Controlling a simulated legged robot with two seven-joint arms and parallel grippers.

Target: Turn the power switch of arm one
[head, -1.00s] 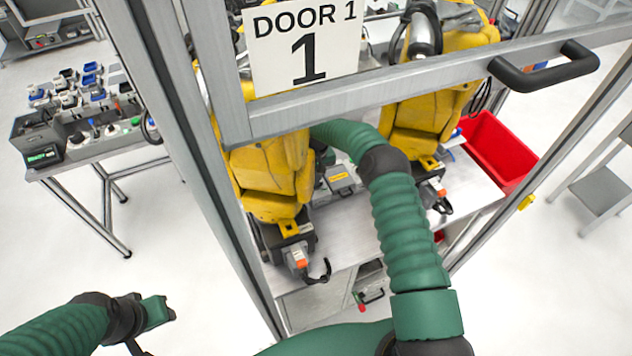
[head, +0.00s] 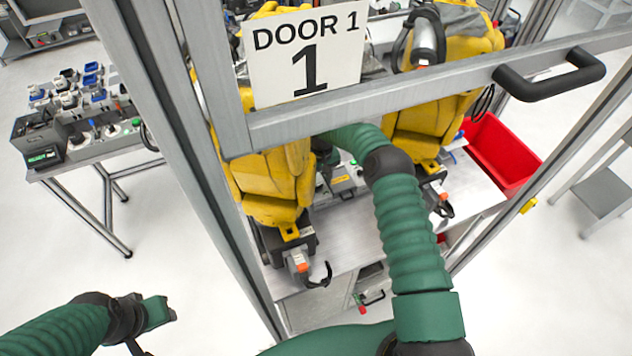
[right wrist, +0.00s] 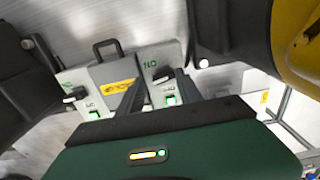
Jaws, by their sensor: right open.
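Two yellow robot arms stand on a metal table behind the door frame: a left one (head: 268,185) and a right one (head: 418,125). My right gripper (right wrist: 157,90) is open and empty in the right wrist view. Its fingers point toward a grey switch box (right wrist: 150,57) marked ON, with a dark knob (right wrist: 161,74) and a green light, which shows between the fingers. A second switch box (right wrist: 68,77) with a dark knob (right wrist: 75,95) is at left. In the head view the right gripper is mostly hidden between the yellow arms. My left gripper (head: 158,313) is at lower left, its jaws unclear.
The door frame with its DOOR 1 sign (head: 306,52) and black handle (head: 550,75) crosses above my right arm. A grey plate with a handle and yellow label (right wrist: 118,86) lies between the boxes. A red bin (head: 500,155) is at right.

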